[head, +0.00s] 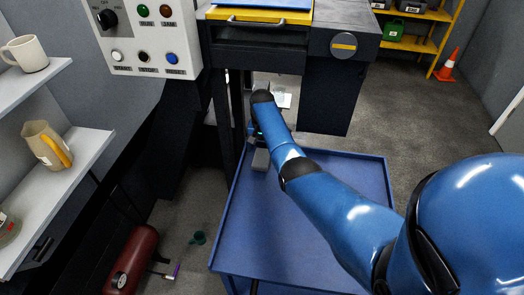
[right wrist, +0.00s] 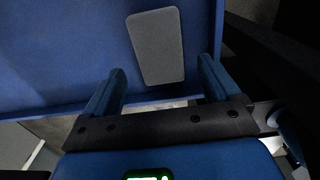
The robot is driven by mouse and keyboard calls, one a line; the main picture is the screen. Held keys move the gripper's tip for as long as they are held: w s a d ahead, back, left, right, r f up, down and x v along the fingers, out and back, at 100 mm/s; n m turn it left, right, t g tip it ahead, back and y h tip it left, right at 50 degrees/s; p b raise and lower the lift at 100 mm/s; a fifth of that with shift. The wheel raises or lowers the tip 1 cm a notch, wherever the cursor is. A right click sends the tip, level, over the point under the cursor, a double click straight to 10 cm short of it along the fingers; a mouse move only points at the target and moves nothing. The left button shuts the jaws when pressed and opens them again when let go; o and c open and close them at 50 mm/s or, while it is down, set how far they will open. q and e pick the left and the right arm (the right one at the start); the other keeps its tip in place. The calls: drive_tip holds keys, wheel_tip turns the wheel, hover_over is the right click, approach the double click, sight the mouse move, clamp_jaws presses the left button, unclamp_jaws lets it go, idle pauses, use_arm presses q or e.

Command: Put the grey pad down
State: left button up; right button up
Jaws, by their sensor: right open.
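The grey pad (head: 261,160) lies on the blue cart top (head: 268,218), near its far left corner. In the right wrist view the pad (right wrist: 156,47) is a flat grey rounded rectangle on the blue surface (right wrist: 65,60). My right gripper (head: 256,141) is just beyond the pad in the head view, partly hidden by my own arm. In the right wrist view its two blue fingers (right wrist: 161,72) are wide apart with nothing held. The pad lies ahead of the gap between them and appears clear of both fingers. My left gripper is not in view.
The blue cart has a raised rim, and much of its top is bare. A dark machine with a yellow-edged drawer (head: 258,15) stands behind it. A control panel (head: 150,35) and shelves with a mug (head: 27,53) and a jug (head: 44,143) are left. A red tank (head: 132,260) is on the floor.

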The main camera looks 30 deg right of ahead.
sight(262, 156)
drive_tip(key=shift+r, duration=1.65)
drive_tip(key=shift+s, duration=0.1)
